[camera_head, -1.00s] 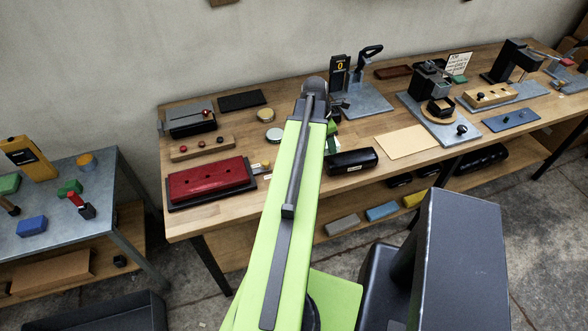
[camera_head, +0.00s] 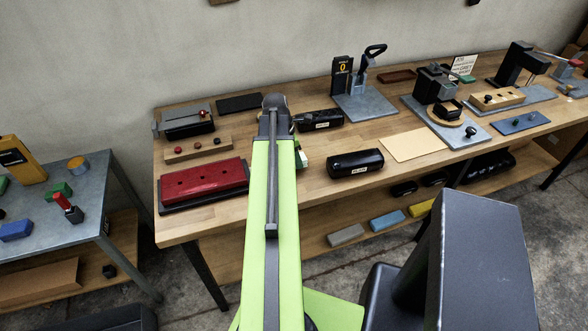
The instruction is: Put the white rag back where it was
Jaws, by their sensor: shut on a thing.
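I cannot pick out a white rag with certainty. A pale grey-white block-like piece (camera_head: 345,235) lies on the lower shelf, beside a blue piece (camera_head: 387,221) and a yellow one (camera_head: 421,208). I cannot tell whether these are folded rags. My green arm reaches over the left half of the long wooden bench (camera_head: 313,185). Its dark end is at the middle of the bench. My gripper's jaws are hidden behind the arm, and so is anything between them.
A red case (camera_head: 203,182) lies left of my arm. Black labelled rolls (camera_head: 355,163) (camera_head: 320,121) lie to its right. A stand with a black handle (camera_head: 362,100) is behind. A beige sheet (camera_head: 413,144) lies flat. A grey side table (camera_head: 70,220) stands left.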

